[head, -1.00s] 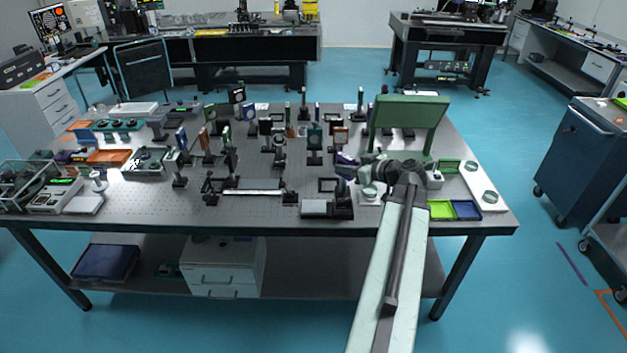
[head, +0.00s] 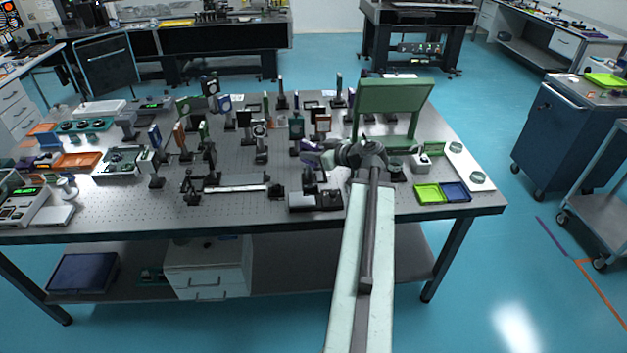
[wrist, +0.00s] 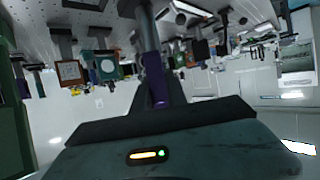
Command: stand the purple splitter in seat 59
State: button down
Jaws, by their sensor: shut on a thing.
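My gripper (head: 326,156) is over the right part of the optical table, left of the green panel, shut on the purple splitter (head: 309,147). In the wrist view the splitter (wrist: 158,88) shows as a narrow purple edge between the jaws (wrist: 157,104), with a dark post running up from it in the picture. The wrist picture is upside down, with the table at the top. The splitter's base is hard to make out. I cannot read any seat number, so seat 59 cannot be picked out.
Several mounted optics (head: 297,128) stand close on the left and behind. A green panel on legs (head: 392,95) stands right behind my arm. A black mount (head: 310,182) and a low grey-topped block (head: 303,201) are in front. Lime (head: 428,193) and blue (head: 455,192) trays lie at right.

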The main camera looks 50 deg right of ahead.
jog(key=w+a+f+b, duration=0.2)
jog(key=w+a+f, duration=0.1)
jog(key=a, duration=0.1)
jog(key=w+d+f+b, duration=0.2)
jog(key=d, duration=0.5)
jog(key=w+d+f+b, duration=0.2)
jog(key=w+d+b, duration=0.1)
jog(key=d, duration=0.5)
jog(key=shift+f, duration=0.5)
jog(key=c, duration=1.3)
grip_release()
